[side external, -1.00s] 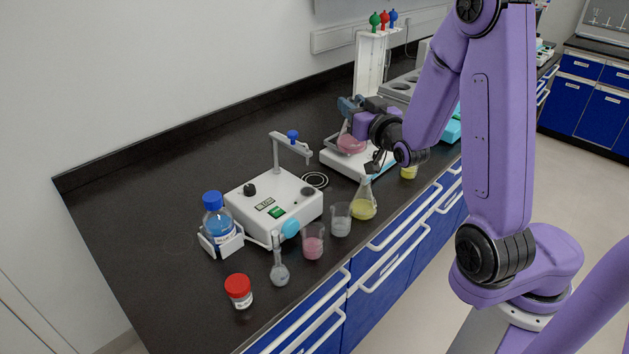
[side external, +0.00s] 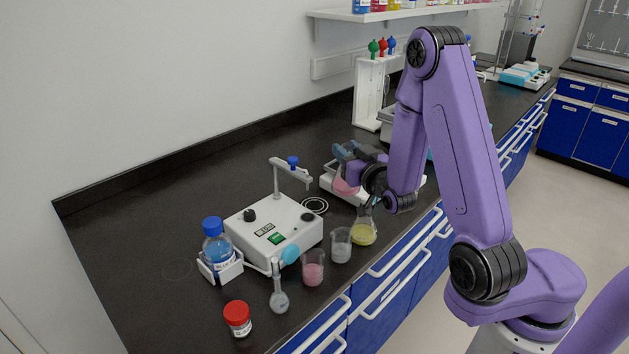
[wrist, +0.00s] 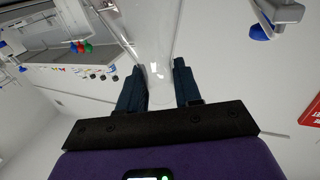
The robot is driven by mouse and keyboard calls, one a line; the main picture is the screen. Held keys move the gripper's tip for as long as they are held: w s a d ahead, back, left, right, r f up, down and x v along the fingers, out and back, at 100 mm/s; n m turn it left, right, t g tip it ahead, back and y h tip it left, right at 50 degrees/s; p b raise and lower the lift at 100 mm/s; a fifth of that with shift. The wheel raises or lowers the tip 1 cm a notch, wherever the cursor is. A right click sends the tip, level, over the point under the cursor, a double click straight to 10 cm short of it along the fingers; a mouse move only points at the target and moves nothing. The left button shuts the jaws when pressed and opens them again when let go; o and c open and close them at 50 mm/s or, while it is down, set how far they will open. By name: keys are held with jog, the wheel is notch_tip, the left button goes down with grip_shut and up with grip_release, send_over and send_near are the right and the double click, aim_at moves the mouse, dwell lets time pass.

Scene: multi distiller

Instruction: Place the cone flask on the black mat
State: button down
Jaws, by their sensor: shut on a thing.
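My gripper (side external: 349,157) is shut on a clear cone flask with pink liquid (side external: 345,187). It holds the flask over or just in front of a white bench device (side external: 328,181); whether the flask's base touches anything is hidden. In the wrist view, the flask's clear glass (wrist: 158,45) stands between the two dark fingers (wrist: 158,88). A second flask, with yellow liquid (side external: 363,234), stands on the bench nearby. I cannot pick out the black mat for sure; a dark round patch with pale rings (side external: 315,205) lies between the two white devices.
A white machine with a clamp post (side external: 272,229) stands left of my gripper. Two beakers (side external: 340,246) (side external: 313,270), a round-bottomed flask (side external: 279,299), a red-capped jar (side external: 237,319) and a blue-capped bottle (side external: 217,245) line the front. The left back bench (side external: 150,220) is clear.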

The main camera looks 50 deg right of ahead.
jog(key=w+d+f, duration=0.1)
jog(key=w+f, duration=1.1)
jog(key=shift+w+d+f, duration=0.15)
jog(key=shift+d, duration=0.2)
jog(key=shift+f, duration=0.15)
jog(key=c, duration=0.8)
grip_release()
